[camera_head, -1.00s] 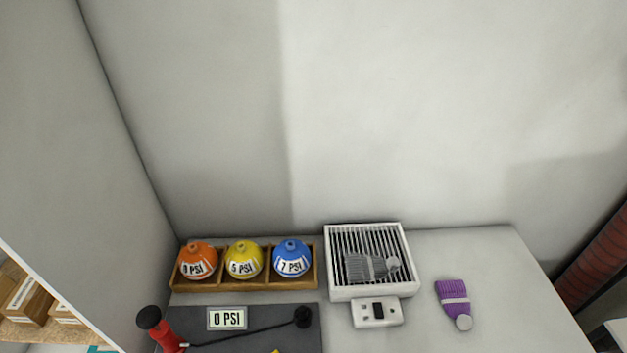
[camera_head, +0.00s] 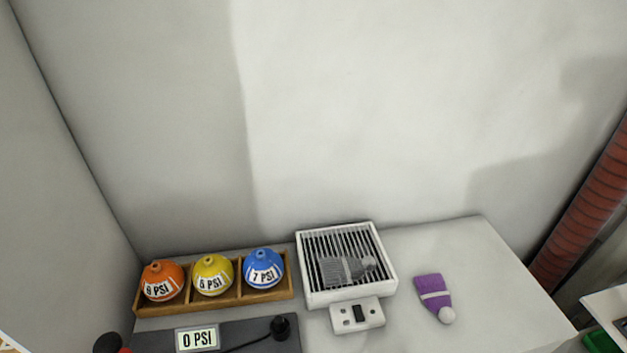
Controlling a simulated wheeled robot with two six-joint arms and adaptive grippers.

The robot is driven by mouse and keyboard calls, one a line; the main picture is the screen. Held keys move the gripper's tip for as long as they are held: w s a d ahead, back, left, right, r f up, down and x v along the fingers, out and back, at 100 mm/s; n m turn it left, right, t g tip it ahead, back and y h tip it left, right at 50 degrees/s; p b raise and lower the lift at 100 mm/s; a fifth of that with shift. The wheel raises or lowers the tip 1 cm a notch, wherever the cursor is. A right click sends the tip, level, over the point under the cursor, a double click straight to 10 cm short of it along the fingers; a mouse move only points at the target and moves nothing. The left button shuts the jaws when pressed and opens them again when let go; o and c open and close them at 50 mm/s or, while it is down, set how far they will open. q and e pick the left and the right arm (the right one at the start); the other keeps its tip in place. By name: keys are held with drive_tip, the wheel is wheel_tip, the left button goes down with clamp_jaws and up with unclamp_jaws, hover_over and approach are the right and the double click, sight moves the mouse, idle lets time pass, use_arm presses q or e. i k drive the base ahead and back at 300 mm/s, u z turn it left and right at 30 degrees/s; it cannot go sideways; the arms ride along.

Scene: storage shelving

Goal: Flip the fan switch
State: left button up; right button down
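The fan (camera_head: 388,277) is a white square box with dark slats on the table, right of the middle. A grey knit hat (camera_head: 341,270) lies on its grille. The fan switch (camera_head: 360,313) is a dark rocker on a small white plate (camera_head: 340,322) at the fan's front edge. I cannot tell which way the rocker is set. Neither of my grippers is in view.
A wooden rack (camera_head: 206,303) holds orange, yellow and blue balls with PSI labels. A dark pump mat with a "0 PSI" display (camera_head: 197,339) lies in front. A purple hat (camera_head: 433,293) lies right of the fan. The table (camera_head: 500,290) is clear farther right. A red ribbed column (camera_head: 585,215) stands beyond.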

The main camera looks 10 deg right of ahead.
sight(358, 311)
drive_tip(key=z, duration=1.05)
drive_tip(key=k, duration=1.1)
drive_tip(key=u, duration=0.65)
drive_tip(key=i, duration=1)
drive_tip(key=u, duration=0.05)
